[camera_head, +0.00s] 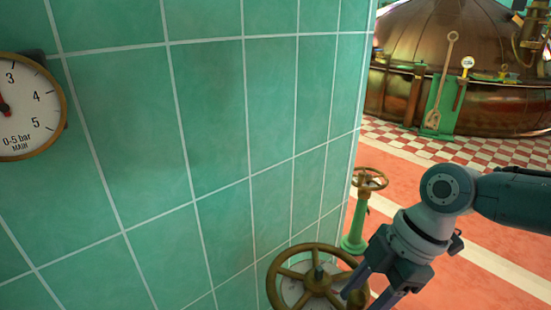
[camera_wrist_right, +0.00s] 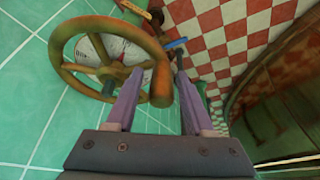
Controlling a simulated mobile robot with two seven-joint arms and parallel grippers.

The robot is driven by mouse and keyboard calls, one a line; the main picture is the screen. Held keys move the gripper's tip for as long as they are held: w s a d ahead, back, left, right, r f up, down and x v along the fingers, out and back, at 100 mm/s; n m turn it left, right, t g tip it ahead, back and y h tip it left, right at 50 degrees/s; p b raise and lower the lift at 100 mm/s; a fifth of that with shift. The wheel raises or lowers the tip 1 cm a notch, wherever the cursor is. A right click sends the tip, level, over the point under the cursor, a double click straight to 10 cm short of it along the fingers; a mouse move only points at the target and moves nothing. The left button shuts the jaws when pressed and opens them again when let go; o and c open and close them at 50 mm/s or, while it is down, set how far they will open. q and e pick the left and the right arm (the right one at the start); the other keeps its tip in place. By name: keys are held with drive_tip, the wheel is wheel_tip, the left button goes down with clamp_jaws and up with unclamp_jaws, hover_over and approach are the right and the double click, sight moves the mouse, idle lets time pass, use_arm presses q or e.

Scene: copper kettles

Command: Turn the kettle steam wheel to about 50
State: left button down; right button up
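A brass-coloured spoked hand wheel (camera_head: 275,280) is on the green tiled wall at the bottom of the head view, with a pale dial disc behind it. Its numbers are too small to read. The wheel (camera_wrist_right: 62,45) also shows at the upper left of the right wrist view. A brown handle knob (camera_wrist_right: 160,86) stands out from its rim. My right gripper (camera_wrist_right: 158,72) is open, with its two fingers on either side of the knob and a visible gap at the left finger. The right gripper (camera_head: 366,292) reaches the wheel's right side in the head view. My left gripper is not in view.
A round 0-5 bar gauge (camera_head: 38,125) hangs on the wall at the left. A smaller wheel (camera_head: 370,179) on a green post (camera_head: 355,225) stands just beyond the wall's edge. A large copper kettle (camera_head: 450,50) stands behind a red-and-white checkered floor (camera_head: 450,150).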

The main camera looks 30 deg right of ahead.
drive_tip(key=shift+o, duration=0.5)
drive_tip(key=shift+a, duration=0.15)
drive_tip(key=shift+r, duration=0.15)
drive_tip(key=shift+r, duration=0.35)
drive_tip(key=p+v, duration=0.3)
drive_tip(key=v, duration=0.6)
drive_tip(key=shift+d+p, duration=0.25)
drive_tip(key=shift+p, duration=0.05)
